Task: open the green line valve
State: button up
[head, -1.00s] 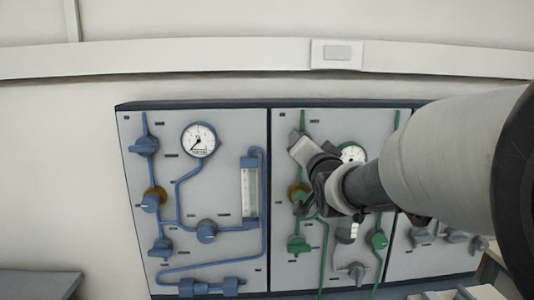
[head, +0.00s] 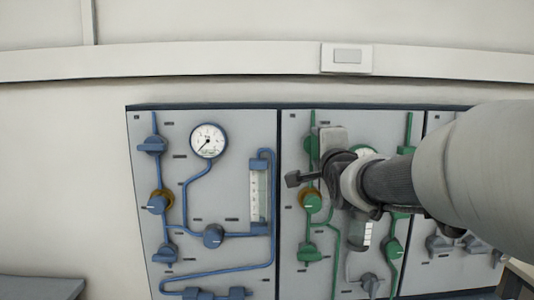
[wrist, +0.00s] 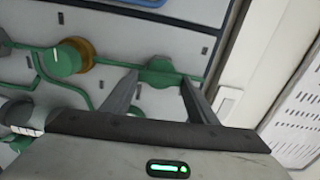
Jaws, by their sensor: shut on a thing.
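The green line valve (head: 312,145) is at the top of the green pipe on the middle panel, partly hidden by my gripper in the head view. In the wrist view the green valve handle (wrist: 160,70) sits between the tips of my two fingers. Its long side appears to lie along the green pipe. My gripper (wrist: 159,78) is shut on this handle, one finger on each side. In the head view my wrist covers part of the panel, and the finger contact is hard to see.
A green knob on a brass collar (head: 311,201) and a lower green valve (head: 309,252) sit below on the same line. A gauge (head: 363,153) is partly behind my arm. The left panel has blue valves (head: 152,145) and a gauge (head: 208,140).

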jog(key=shift+r+m, duration=0.1)
jog(key=shift+m, duration=0.3)
jog(key=o, duration=1)
jog(key=shift+o, duration=0.2)
jog(key=shift+s, duration=0.1)
jog(key=s, duration=1.7)
jog(key=shift+s, duration=0.1)
